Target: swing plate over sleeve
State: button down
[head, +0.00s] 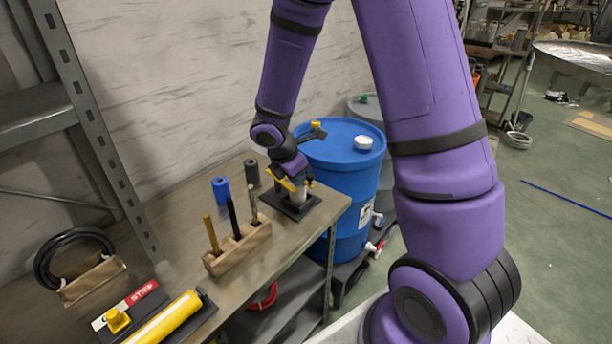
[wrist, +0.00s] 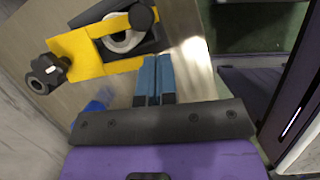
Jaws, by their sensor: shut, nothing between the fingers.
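The yellow plate (wrist: 82,55) shows in the wrist view, with a black knob (wrist: 45,72) at its left end. The pale ring of the sleeve (wrist: 122,40) shows beside the plate's yellow parts, with dark parts around it. I cannot tell whether the plate lies over the sleeve or beside it. In the head view the pale sleeve (head: 298,196) stands on a black base (head: 290,207), with yellow parts (head: 286,184) near its top, partly hidden by my wrist. My gripper (wrist: 153,68) is shut and empty, its blue fingertips just beyond the plate's lower right edge.
A wooden block (head: 238,248) with several upright tools stands on the bench (head: 185,210). Blue (head: 221,189) and dark (head: 252,171) cylinders stand behind it. A blue barrel (head: 345,180) is close beside the bench's right end. A yellow roller (head: 165,318) and a black cable coil (head: 70,255) lie left.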

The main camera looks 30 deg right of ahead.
jog(key=v, duration=0.9)
jog(key=shift+s+d+r, duration=0.25)
jog(key=shift+r, duration=0.05)
jog(key=s+r+m+t+y, duration=0.4)
jog(key=s+r+m+t, duration=0.1)
jog(key=s+r+m, duration=1.4)
jog(key=s, duration=0.3)
jog(key=shift+s+a+r, duration=0.25)
jog(key=shift+s+a, duration=0.05)
jog(key=shift+a, duration=0.1)
